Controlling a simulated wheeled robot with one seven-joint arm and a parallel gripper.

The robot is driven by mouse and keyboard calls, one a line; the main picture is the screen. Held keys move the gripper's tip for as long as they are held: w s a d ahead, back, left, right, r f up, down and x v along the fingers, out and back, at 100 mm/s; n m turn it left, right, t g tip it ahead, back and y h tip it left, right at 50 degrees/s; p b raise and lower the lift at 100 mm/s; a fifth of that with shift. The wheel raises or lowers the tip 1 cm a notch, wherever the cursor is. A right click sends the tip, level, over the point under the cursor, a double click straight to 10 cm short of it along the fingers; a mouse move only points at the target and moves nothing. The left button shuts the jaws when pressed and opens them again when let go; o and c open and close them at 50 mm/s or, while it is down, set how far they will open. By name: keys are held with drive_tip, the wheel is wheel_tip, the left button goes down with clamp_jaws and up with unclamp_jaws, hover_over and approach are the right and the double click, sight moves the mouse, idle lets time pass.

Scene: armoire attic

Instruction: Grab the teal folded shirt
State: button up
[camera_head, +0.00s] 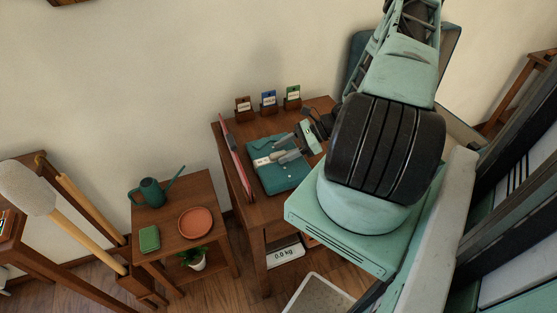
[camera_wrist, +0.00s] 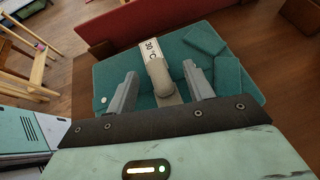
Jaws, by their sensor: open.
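The teal folded shirt (camera_head: 282,178) lies flat on a wooden table, and it fills much of the wrist view (camera_wrist: 232,82). A white label reading 30 °C (camera_wrist: 151,46) with a grey rounded piece (camera_wrist: 159,77) lies over the shirt's middle; the label also shows in the head view (camera_head: 262,161). My gripper (camera_head: 281,150) is over the shirt, open, with its two grey fingers apart on either side of the grey piece in the wrist view (camera_wrist: 161,70). Whether the fingertips touch the cloth I cannot tell. My gripper's body hides the shirt's near edge in the wrist view.
A red upright panel (camera_head: 236,160) stands along the table's left side. Several small card holders (camera_head: 268,102) line the back. A side table at left holds a watering can (camera_head: 151,192), a terracotta dish (camera_head: 195,223) and a green folded cloth (camera_head: 149,239). A 0.0 kg scale (camera_head: 285,253) sits below.

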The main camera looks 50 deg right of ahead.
clamp_jaws()
drive_tip(key=shift+r, duration=0.1)
